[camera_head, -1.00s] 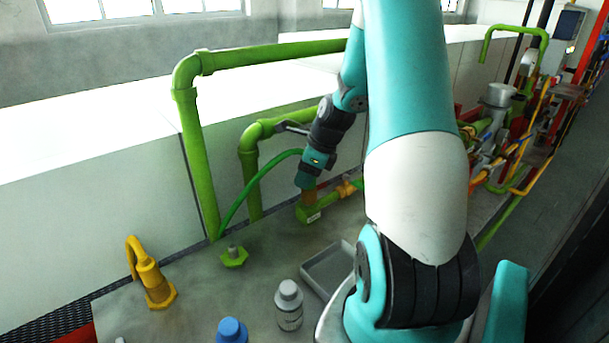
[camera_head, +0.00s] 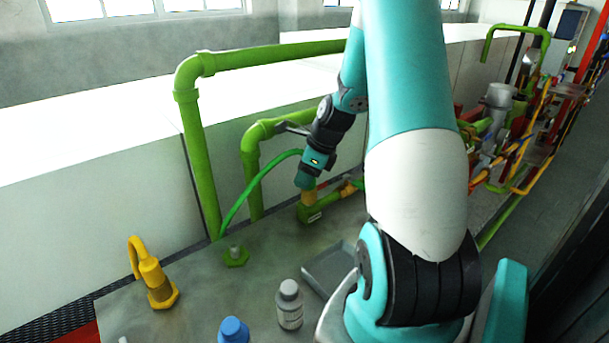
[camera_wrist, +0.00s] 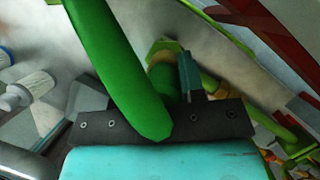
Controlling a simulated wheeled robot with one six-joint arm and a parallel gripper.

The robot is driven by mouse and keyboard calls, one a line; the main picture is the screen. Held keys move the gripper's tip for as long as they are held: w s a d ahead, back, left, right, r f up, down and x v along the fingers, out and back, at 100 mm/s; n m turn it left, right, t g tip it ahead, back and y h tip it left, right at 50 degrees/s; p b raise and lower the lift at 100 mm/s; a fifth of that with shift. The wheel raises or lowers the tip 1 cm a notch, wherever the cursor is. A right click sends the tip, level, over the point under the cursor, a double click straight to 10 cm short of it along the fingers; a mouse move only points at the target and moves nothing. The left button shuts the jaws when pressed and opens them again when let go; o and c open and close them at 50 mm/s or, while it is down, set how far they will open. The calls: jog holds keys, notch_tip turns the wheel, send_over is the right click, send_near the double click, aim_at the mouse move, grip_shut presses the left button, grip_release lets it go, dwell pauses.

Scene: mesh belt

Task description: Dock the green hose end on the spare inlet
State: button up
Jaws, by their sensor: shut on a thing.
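The green hose (camera_head: 250,190) arches from the surface by the back wall up to my gripper (camera_head: 306,182). In the wrist view the hose (camera_wrist: 118,70) crosses in front of the dark gripper body (camera_wrist: 165,122). My gripper is shut on the hose end, which its own parts mostly hide. A brass-coloured collar (camera_head: 309,196) shows just below my gripper, above a green pipe elbow (camera_head: 312,211). In the wrist view a brass-coloured part (camera_wrist: 162,72) and a green hexagonal edge (camera_wrist: 163,47) show beyond the hose. I cannot tell whether hose end and inlet touch.
A yellow hose fitting (camera_head: 152,279) stands front left. A grey bottle (camera_head: 289,304), a blue-capped bottle (camera_head: 233,329) and a grey tray (camera_head: 328,268) are in front. Green pipes (camera_head: 200,150) rise behind.

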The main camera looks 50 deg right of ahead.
jog(key=shift+p, duration=0.4)
jog(key=shift+f+b, duration=0.4)
jog(key=shift+f, duration=0.25)
dwell(0.4)
jog(key=o, duration=0.8)
jog(key=shift+r, duration=0.1)
jog(key=p+v, duration=1)
jog(key=v, duration=0.1)
jog(key=shift+s, duration=0.1)
